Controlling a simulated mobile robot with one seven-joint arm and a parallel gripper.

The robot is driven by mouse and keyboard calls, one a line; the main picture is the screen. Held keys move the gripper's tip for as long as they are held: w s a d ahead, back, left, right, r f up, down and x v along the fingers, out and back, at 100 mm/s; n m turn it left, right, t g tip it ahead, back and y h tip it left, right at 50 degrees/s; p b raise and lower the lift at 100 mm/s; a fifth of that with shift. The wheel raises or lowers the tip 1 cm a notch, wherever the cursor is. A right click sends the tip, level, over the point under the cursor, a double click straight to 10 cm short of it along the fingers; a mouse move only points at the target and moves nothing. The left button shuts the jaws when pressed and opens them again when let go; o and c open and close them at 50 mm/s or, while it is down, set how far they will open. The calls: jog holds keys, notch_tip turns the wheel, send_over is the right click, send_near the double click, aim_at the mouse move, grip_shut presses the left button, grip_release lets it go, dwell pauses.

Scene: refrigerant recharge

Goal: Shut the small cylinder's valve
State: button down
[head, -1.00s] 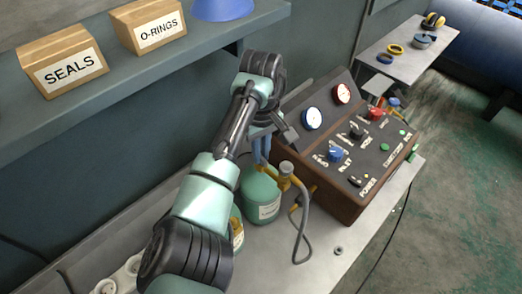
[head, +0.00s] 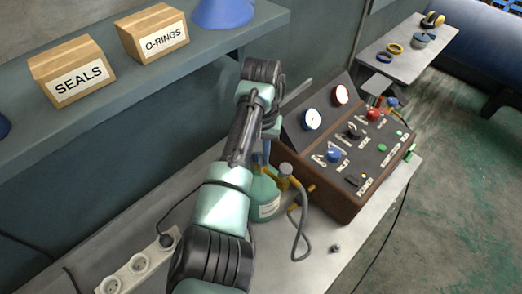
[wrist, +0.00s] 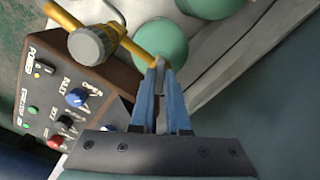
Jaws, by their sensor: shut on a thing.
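A green cylinder (head: 265,196) with a white label stands on the bench left of the control console, partly behind my arm. A brass and grey valve fitting (head: 285,172) with a grey hose is beside its top. In the wrist view, the green cylinder top (wrist: 162,40) is just beyond my fingertips, and a second green body (wrist: 208,6) is at the top edge. My gripper (wrist: 159,66) has its blue fingers closed on a small grey piece, seemingly a valve handle, at the end of a yellow bar. The fingers largely hide what they hold.
The console (head: 345,150) with gauges, knobs and switches stands close on the right. A shelf with SEALS (head: 75,75) and O-RINGS (head: 155,35) boxes overhangs at left. A power strip (head: 140,268) lies on the bench. A small nut-like part (head: 336,248) lies near the front edge.

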aim_at(261, 157)
jog(key=m, duration=0.6)
jog(key=shift+w+r+m+p, duration=0.1)
jog(key=shift+m+p, duration=0.2)
jog(key=shift+p, duration=0.05)
dwell(0.5)
jog(key=c, duration=0.9)
grip_release()
notch_tip(261, 157, up, 13)
jog(key=p, duration=0.1)
jog(key=shift+d, duration=0.1)
